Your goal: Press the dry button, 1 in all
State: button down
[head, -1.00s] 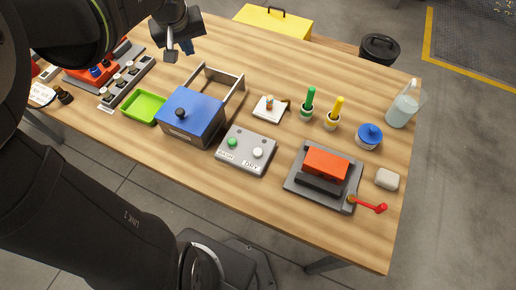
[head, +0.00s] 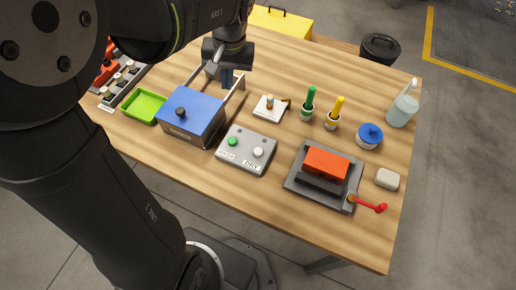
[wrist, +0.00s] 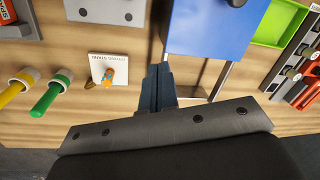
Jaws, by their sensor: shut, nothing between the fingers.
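The grey button box (head: 240,165) lies flat on the table in the head view, in front of the drying stand. The white dry button (head: 258,152) is on its right side, above the DRY label. The green wash button (head: 233,142) is on its left. My gripper (head: 228,80) is shut and empty, above the table behind the blue-lidded box, to the back left of the dry button and apart from it. In the wrist view my closed fingers (wrist: 157,88) point up the picture. Part of the button box (wrist: 105,10) shows at the top edge; its buttons are out of view.
The blue-lidded box (head: 196,110), with a rail frame behind it, stands left of the button box. Green (head: 309,98) and yellow (head: 337,108) handled tools stand upright. A red-topped grey fixture (head: 325,170) sits right.

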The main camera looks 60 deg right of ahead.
aim_at(262, 149)
jog(key=s+a+f+m+t+y, duration=0.1)
jog(key=s+a+m+t+y, duration=0.4)
jog(key=s, duration=0.7)
jog(key=shift+s+a+f, duration=0.15)
jog(key=shift+s+a, duration=0.25)
jog(key=shift+a, duration=0.4)
jog(key=shift+f, duration=4.45)
jog(key=shift+f, duration=0.1)
jog(key=shift+f, duration=0.3)
jog(key=shift+f, duration=0.5)
jog(key=shift+r, duration=0.95)
